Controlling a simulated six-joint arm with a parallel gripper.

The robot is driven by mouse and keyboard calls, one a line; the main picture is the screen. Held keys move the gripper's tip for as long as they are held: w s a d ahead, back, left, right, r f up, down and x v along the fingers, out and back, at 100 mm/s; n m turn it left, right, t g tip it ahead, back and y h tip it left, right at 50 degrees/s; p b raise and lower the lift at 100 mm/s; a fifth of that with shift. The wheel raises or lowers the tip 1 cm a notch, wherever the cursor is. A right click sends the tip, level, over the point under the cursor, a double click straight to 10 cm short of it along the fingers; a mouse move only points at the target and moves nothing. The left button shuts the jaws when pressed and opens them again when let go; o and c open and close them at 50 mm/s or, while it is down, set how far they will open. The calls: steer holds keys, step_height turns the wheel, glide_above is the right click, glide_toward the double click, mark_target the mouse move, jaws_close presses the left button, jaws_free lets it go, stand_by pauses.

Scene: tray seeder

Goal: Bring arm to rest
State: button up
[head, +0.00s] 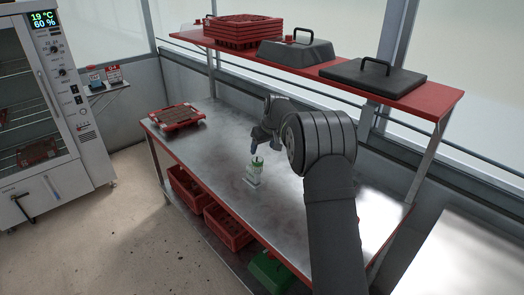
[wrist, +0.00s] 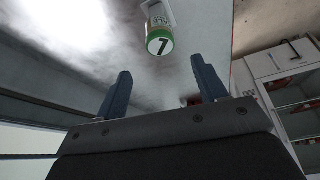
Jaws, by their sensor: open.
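My arm reaches over the metal bench (head: 210,148) from the right side of the head view. My gripper (head: 254,147) is small and partly hidden by my arm there. In the wrist view my gripper (wrist: 160,66) has its two blue fingers wide apart with nothing between them. A small white and green container (head: 254,170) stands on the bench below and close to the fingers. In the wrist view the container (wrist: 159,38) shows a green-rimmed top marked 7, beyond the fingertips and apart from them.
A red tray with dark soil (head: 178,118) sits at the bench's left end. A red shelf (head: 436,100) above the bench holds stacked red trays (head: 243,32), a grey lidded cover (head: 295,52) and a dark flat lid (head: 372,78). A cabinet (head: 75,110) stands left.

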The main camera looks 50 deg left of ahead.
mark_target(256, 158)
stand_by(0.3)
steer(key=x, duration=1.2)
steer(key=shift+f, duration=0.1)
step_height(256, 158, up, 3)
steer(key=shift+f, duration=0.15)
steer(key=shift+r, duration=0.75)
